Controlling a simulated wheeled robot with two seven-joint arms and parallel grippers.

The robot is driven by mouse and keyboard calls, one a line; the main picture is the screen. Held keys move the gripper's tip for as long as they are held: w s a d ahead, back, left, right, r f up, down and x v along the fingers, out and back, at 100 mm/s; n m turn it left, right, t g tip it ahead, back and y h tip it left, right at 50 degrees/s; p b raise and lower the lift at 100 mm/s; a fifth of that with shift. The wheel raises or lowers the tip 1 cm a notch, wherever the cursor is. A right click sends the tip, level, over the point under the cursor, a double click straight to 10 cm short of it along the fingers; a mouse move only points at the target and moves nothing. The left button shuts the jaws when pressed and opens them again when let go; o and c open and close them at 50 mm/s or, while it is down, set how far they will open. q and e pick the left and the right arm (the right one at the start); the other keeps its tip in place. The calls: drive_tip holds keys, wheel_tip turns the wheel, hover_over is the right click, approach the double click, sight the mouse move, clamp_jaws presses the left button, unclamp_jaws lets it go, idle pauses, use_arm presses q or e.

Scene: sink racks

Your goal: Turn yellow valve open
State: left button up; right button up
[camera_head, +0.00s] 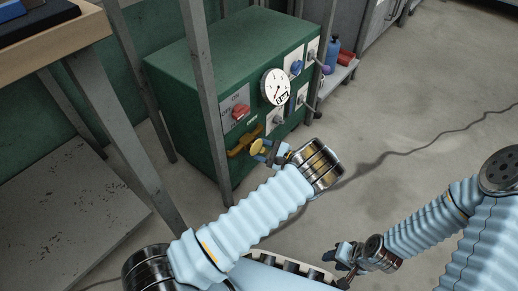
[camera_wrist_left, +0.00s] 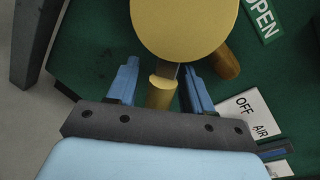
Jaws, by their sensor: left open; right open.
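The yellow valve (camera_head: 238,149) is on the lower front of the green cabinet, beside my left gripper (camera_head: 270,152). In the left wrist view, its round yellow disc (camera_wrist_left: 185,25) fills the top middle. A short yellow stem (camera_wrist_left: 160,92) shows below the disc, between the two blue fingers of my left gripper (camera_wrist_left: 160,82). These fingers are apart, one on each side of the stem; I cannot tell whether they touch it. An "OPEN" label (camera_wrist_left: 261,17) is right of the disc. My right gripper (camera_head: 345,260) is open and empty, low over the floor, away from the valve.
The green cabinet (camera_head: 180,62) also carries a red switch (camera_head: 240,112), a white gauge (camera_head: 275,87) and a blue knob (camera_head: 297,67). A grey post (camera_head: 203,70) stands in front of it. A wooden table (camera_head: 60,35) is at the left. Floor at the right is open, with a cable (camera_head: 415,147).

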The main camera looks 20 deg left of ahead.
use_arm(q)
drive_tip(key=v, duration=1.3)
drive_tip(key=shift+d+p, duration=0.3)
drive_tip(key=shift+d, duration=0.1)
use_arm(e)
drive_tip(key=shift+r, duration=0.3)
use_arm(q)
drive_tip(key=shift+c, duration=0.2)
